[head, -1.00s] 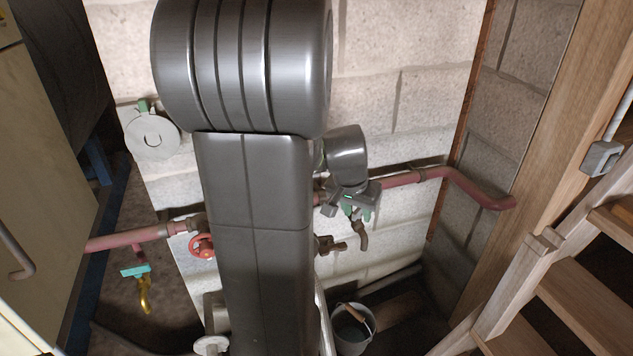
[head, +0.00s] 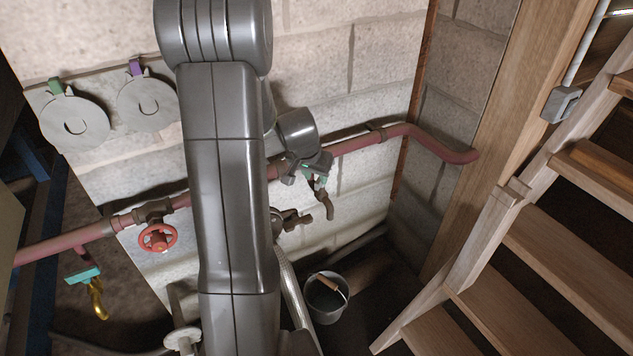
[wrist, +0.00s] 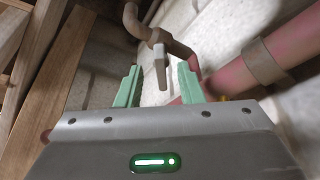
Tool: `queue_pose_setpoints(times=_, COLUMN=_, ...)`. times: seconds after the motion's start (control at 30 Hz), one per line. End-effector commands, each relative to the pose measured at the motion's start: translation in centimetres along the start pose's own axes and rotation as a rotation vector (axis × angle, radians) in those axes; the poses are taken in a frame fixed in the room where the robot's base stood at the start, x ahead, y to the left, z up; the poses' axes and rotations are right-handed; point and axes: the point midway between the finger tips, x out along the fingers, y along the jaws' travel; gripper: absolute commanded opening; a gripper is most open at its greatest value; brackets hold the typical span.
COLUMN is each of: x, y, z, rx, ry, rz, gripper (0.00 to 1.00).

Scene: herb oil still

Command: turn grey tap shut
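The tap with a flat grey lever (wrist: 161,68) shows in the wrist view, its brownish spout curving up behind. My gripper (wrist: 159,86) is open, with one pale green finger on each side of the lever's lower end. I see gaps on both sides, so neither finger appears to touch it. In the head view my gripper (head: 317,181) is at the red pipe, right of my arm, and the tap's spout (head: 328,206) hangs just below it. The lever is hidden there by my gripper.
The red pipe (head: 352,144) runs along the block wall. Left of my arm are a red handwheel (head: 157,238) and a teal-handled tap (head: 84,275). Another brownish tap (head: 293,220) sits lower. A bucket (head: 327,300) stands below; wooden stairs (head: 530,245) are at right.

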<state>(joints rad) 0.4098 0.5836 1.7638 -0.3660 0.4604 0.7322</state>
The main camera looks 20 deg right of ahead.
Motion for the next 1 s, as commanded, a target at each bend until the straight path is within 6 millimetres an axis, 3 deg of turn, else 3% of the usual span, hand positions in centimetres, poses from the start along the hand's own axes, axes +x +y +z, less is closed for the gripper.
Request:
queue_pose_setpoints(times=0.2, x=2.6, y=0.0, z=0.1, rx=-0.001, ry=-0.002, rz=0.001, gripper=0.34)
queue_pose_setpoints(times=0.6, x=3.1, y=0.0, z=0.0, rx=-0.001, ry=0.0, rz=0.0, gripper=0.34)
queue_pose_setpoints(times=0.77, x=3.1, y=0.0, z=0.0, rx=-0.001, ry=0.0, rz=0.0, gripper=0.03)
queue_pose_setpoints(times=1.0, x=3.2, y=-0.1, z=0.1, rx=0.007, ry=0.0, rz=0.004, gripper=0.0)
